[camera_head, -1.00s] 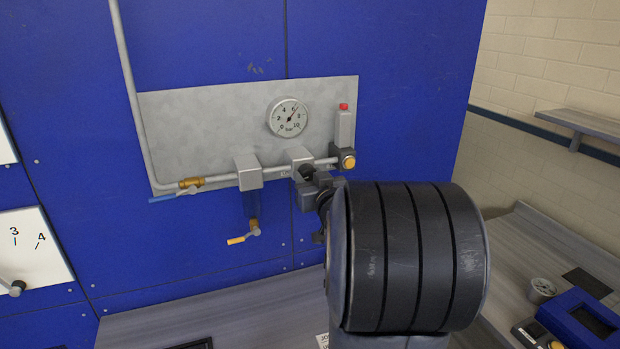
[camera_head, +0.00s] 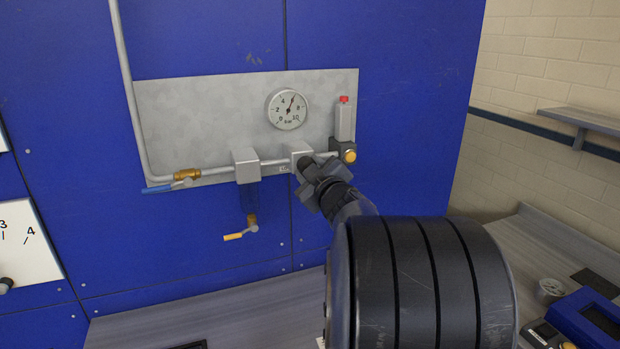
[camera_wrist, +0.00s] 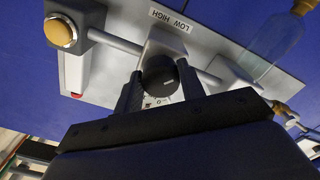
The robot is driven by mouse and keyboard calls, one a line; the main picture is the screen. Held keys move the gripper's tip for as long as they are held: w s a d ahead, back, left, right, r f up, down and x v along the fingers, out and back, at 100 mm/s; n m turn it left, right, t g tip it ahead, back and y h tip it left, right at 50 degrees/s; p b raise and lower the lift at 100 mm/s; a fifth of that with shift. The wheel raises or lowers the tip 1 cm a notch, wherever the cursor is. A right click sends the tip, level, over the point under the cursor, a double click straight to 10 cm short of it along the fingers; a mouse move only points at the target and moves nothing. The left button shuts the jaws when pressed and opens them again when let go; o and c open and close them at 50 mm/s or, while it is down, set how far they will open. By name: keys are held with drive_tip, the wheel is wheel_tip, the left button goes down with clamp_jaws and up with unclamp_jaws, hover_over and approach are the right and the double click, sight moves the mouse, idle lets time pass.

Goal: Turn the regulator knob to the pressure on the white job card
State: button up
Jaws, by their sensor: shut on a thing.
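The black regulator knob (camera_wrist: 159,77) sits on the front of the grey regulator block (camera_head: 301,152). In the wrist view my gripper (camera_wrist: 160,92) has one finger on each side of the knob and is shut on it. In the head view my gripper (camera_head: 313,172) meets the block from the lower right and partly hides the knob. The round pressure gauge (camera_head: 288,110) is marked in bar, with its needle pointing up and slightly right, near 6. A LOW HIGH label (camera_wrist: 170,20) shows by the block in the wrist view. I cannot make out a white job card.
A yellow button (camera_head: 349,156) and a red-topped grey unit (camera_head: 343,120) stand just right of the regulator. A filter block (camera_head: 246,165) with a yellow-handled drain valve (camera_head: 235,236) and a blue-handled valve (camera_head: 170,187) lie left. A bench (camera_head: 240,310) runs below.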

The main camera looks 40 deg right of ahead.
drive_tip(key=shift+n+b, duration=0.8)
drive_tip(key=shift+n, duration=1.1)
drive_tip(key=o, duration=1)
drive_tip(key=v, duration=1)
drive_tip(key=shift+s, duration=0.4)
drive_tip(key=shift+w, duration=0.1)
